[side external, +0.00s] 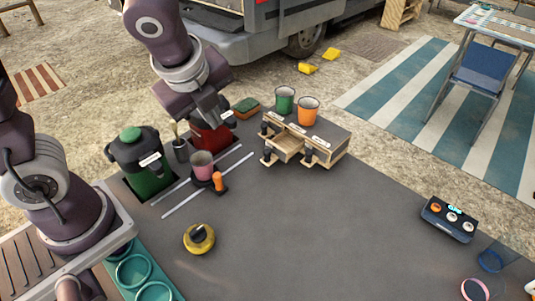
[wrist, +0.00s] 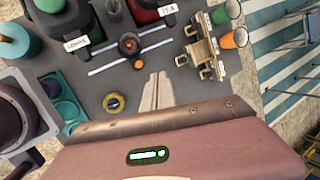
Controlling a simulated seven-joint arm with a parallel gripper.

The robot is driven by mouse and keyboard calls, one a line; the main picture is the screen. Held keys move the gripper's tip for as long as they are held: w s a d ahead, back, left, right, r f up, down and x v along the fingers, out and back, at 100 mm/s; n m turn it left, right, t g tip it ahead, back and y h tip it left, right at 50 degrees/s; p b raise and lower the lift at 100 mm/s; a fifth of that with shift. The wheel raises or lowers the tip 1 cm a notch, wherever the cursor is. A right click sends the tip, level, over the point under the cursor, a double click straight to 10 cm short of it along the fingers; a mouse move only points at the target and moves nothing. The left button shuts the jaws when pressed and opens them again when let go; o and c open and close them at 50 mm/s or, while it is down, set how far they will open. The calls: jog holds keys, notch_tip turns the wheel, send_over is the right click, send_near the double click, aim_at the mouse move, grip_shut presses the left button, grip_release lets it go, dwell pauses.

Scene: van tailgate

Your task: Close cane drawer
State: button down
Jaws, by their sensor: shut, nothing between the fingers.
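A small dark-topped wooden drawer unit (side external: 325,132) stands at the table's far edge in the side view; it also shows at the upper right of the wrist view (wrist: 204,48). Dark knobs are on the fronts; the labels are too small to read, so I cannot tell which is cane. My gripper (wrist: 158,90) is shut and empty, above the table and apart from the unit, which lies to its upper right in the wrist view.
A yellow round object (side external: 199,239) lies in front. The middle of the table is clear.

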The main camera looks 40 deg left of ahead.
jog(key=w+d+f+m, duration=0.45)
jog(key=f+m, duration=0.35)
jog(key=m, duration=0.3)
send_near(267, 164)
jog(key=shift+g, duration=0.3)
jog(key=f, duration=0.1)
jog(key=s+f, duration=0.1)
jog(key=f, duration=0.3)
jog(key=shift+s+d, duration=0.25)
jog(key=shift+s, duration=0.15)
jog(key=w, duration=0.1)
jog(key=w+a, duration=0.1)
jog(key=shift+w+a+r, duration=0.2)
jog(key=shift+w, duration=0.1)
jog(key=shift+w+a, duration=0.25)
jog(key=shift+w, duration=0.25)
jog(key=shift+w, duration=0.1)
